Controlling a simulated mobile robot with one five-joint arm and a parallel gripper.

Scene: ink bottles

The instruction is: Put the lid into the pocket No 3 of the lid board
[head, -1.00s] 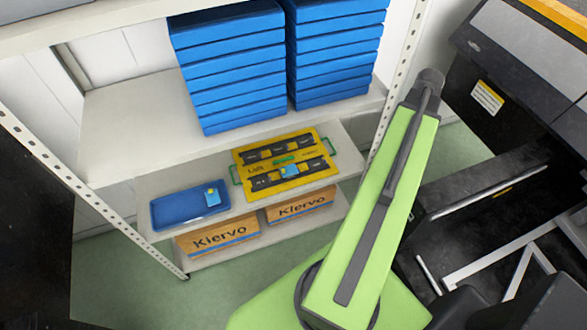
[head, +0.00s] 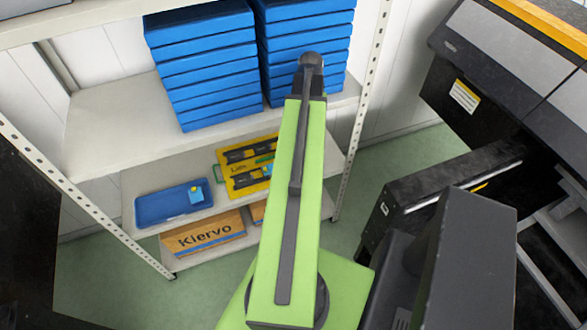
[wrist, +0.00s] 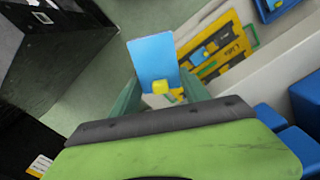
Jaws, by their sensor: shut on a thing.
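My gripper (wrist: 158,84) is shut on a blue square lid (wrist: 153,57) with a yellow knob in the wrist view. The lid is held up in the air, clear of the board. The yellow lid board (head: 233,179) lies on the lower shelf in the head view, partly hidden behind my arm. It also shows in the wrist view (wrist: 238,42), beyond the held lid. A blue piece (wrist: 199,54) sits on the board. The pocket numbers are too small to read. My gripper is out of sight in the head view.
A blue tray (head: 150,209) with another blue lid with yellow (head: 195,193) lies left of the board. Stacked blue boxes (head: 205,65) stand on the shelf above. Cardboard boxes (head: 203,236) are below. A shelf post (head: 361,110) and a dark machine (head: 465,100) stand to the right.

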